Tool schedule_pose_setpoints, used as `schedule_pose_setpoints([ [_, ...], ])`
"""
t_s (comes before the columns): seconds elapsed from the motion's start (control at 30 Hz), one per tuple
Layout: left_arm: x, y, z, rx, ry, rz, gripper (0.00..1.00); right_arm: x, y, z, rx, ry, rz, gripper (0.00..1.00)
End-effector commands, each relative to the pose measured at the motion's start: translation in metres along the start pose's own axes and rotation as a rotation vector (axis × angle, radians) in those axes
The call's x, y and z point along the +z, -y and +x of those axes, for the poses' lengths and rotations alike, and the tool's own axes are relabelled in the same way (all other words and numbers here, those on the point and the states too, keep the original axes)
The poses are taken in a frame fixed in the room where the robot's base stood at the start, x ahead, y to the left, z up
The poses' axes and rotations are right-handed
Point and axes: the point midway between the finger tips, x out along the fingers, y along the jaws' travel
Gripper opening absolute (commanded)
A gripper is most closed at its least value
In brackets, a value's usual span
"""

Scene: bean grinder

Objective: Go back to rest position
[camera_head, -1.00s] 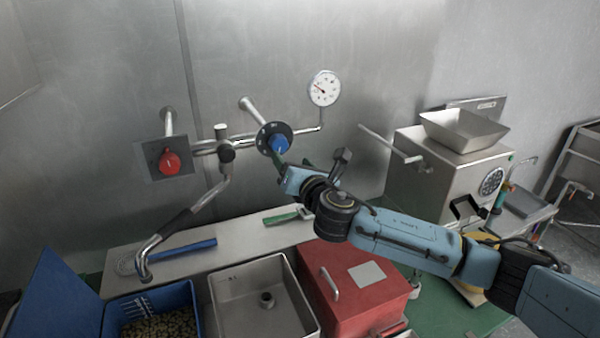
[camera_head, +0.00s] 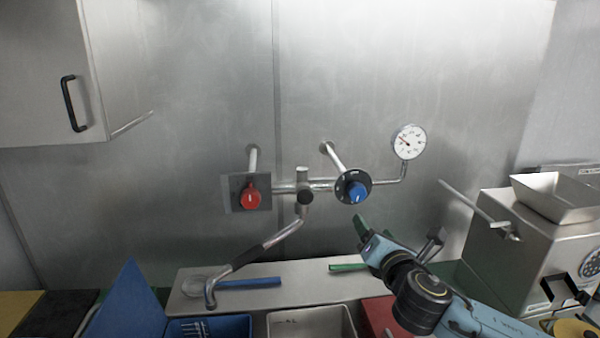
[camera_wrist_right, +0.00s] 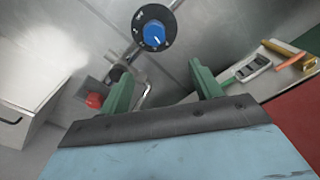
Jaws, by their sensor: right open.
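My right gripper (camera_head: 362,228) is in front of the steel wall, just below the blue knob (camera_head: 357,191) on its black dial. In the right wrist view its two green fingers (camera_wrist_right: 162,88) stand apart with nothing between them. The blue knob also shows in the wrist view (camera_wrist_right: 154,35), beyond the fingertips and apart from them. The red knob (camera_head: 250,196) is to the left on the same pipe, and in the wrist view (camera_wrist_right: 94,100) it is beyond the left finger. My left gripper is not in view.
A round gauge (camera_head: 408,142) tops the pipe on the right. The faucet (camera_head: 245,258) hangs over the shelf. The steel grinder (camera_head: 515,255) stands at right. A sink (camera_head: 310,322), blue bin (camera_head: 210,326) and red box (camera_head: 384,315) are below. A cabinet (camera_head: 60,75) hangs upper left.

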Motion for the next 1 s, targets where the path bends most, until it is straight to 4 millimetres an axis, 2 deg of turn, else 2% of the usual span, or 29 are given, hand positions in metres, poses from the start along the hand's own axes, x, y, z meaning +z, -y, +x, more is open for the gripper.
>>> schedule_pose_setpoints([
  [0.03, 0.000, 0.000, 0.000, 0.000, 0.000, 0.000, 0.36, -0.019, 0.002, -0.010, -0.026, -0.036, 0.100, 0.64],
  [0.17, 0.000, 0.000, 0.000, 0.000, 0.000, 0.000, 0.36, -0.065, 0.014, -0.045, -0.155, -0.122, 0.461, 0.64],
  [0.27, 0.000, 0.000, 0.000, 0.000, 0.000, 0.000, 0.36, -0.098, 0.029, -0.079, -0.302, -0.169, 0.765, 0.64],
  [0.5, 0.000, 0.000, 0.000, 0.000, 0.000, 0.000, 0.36, -0.161, 0.075, -0.176, -0.753, -0.153, 1.423, 0.64],
  [0.7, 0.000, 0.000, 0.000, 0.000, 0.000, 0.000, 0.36, -0.190, 0.106, -0.253, -1.099, -0.013, 1.775, 0.64],
  [1.0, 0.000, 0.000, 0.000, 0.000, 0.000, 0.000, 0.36, -0.206, 0.131, -0.340, -1.461, 0.253, 2.043, 0.64],
])
